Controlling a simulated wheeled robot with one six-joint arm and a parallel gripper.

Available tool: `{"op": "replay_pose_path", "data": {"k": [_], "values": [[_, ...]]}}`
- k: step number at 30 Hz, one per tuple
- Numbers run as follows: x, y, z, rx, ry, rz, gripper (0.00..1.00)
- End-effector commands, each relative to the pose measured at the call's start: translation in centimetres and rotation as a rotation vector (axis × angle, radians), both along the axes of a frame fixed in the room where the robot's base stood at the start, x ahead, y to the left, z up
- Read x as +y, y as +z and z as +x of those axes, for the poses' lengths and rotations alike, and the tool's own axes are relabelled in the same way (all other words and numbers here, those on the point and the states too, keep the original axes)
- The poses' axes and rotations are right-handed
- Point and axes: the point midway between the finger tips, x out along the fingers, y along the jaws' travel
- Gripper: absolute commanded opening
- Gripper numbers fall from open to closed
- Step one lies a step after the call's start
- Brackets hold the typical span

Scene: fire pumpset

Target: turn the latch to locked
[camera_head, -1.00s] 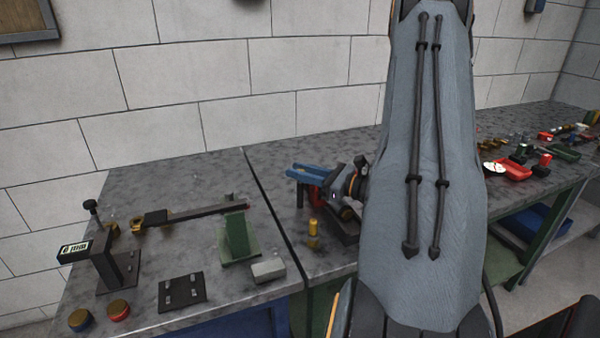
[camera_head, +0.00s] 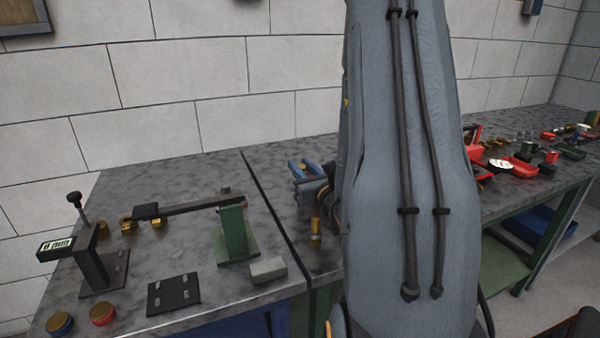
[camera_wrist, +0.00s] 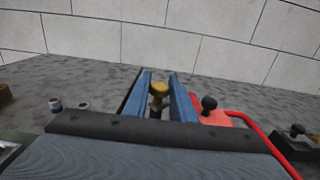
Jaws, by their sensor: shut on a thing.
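In the wrist view my gripper (camera_wrist: 160,82) has two blue fingers, one on each side of a brass-coloured knob (camera_wrist: 158,90), and is shut on it. The knob's lower part is dark and partly hidden behind the gripper's dark front edge. I cannot tell whether this knob belongs to the latch. No labelled latch or locked mark can be read. In the head view my gripper's blue fingers (camera_head: 303,168) show above the bench, left of my arm, which hides what lies behind it.
In the wrist view a red part (camera_wrist: 215,118) with a black knob (camera_wrist: 209,103) stands right of the fingers. In the head view a small brass piece (camera_head: 315,232) stands below the gripper. A green stand (camera_head: 234,235) with a dark bar and a grey block (camera_head: 267,270) are to the left.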

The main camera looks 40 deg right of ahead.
Motion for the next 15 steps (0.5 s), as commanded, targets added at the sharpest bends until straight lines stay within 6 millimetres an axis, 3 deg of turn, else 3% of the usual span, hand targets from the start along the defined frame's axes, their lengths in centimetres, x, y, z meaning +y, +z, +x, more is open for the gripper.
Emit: {"op": "replay_pose_path", "data": {"k": [15], "values": [[-0.09, 0.11, 0.04, -0.002, -0.039, 0.0, 0.01]]}}
